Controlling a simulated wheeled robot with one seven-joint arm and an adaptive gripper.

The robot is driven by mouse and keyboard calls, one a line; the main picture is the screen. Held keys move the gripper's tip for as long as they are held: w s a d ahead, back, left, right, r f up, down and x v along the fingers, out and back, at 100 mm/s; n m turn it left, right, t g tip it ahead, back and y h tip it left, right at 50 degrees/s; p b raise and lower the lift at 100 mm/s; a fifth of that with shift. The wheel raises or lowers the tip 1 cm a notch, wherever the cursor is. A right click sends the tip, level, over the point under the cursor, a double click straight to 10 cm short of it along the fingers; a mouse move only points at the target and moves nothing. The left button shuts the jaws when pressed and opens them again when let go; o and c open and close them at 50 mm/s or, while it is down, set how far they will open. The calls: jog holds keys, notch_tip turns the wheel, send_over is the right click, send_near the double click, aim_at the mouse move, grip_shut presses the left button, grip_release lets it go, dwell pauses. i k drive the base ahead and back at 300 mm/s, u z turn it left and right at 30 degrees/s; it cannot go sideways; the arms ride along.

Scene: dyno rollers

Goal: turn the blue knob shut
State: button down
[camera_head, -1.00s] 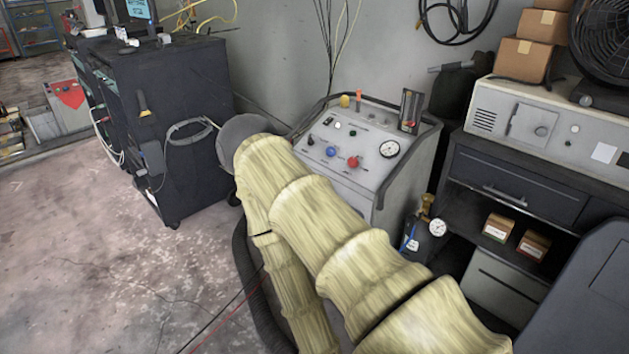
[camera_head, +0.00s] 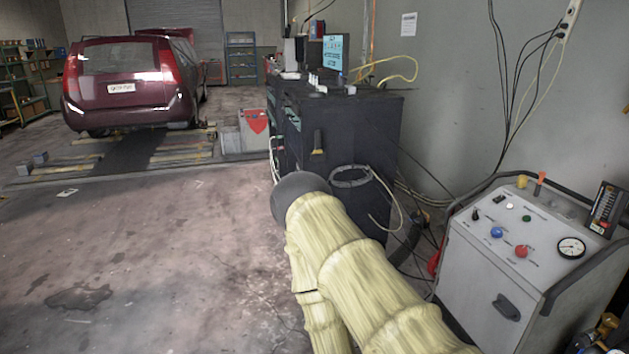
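The blue knob (camera_head: 497,232) is on the sloped top panel of a grey machine (camera_head: 478,290) at the right of the head view. A red knob (camera_head: 521,251) sits to its right, and a round gauge (camera_head: 571,247) is further right. My arm, in a pale yellow ribbed cover, reaches up from the bottom, left of the machine and apart from the knob. A dark grey rounded part shows at the arm's far end. No gripper fingers can be made out.
A black cabinet (camera_head: 345,130) with a monitor (camera_head: 335,52) and coiled cables stands beyond my arm. A dark red car (camera_head: 125,85) is at the back left. Open stained floor (camera_head: 130,260) lies to the left. Cables hang on the right wall.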

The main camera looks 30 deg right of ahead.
aim_at(497, 232)
jog(key=u, duration=0.05)
jog(key=i, duration=5.45)
jog(key=z, duration=4.4)
jog(key=i, duration=1.05)
jog(key=z, duration=0.05)
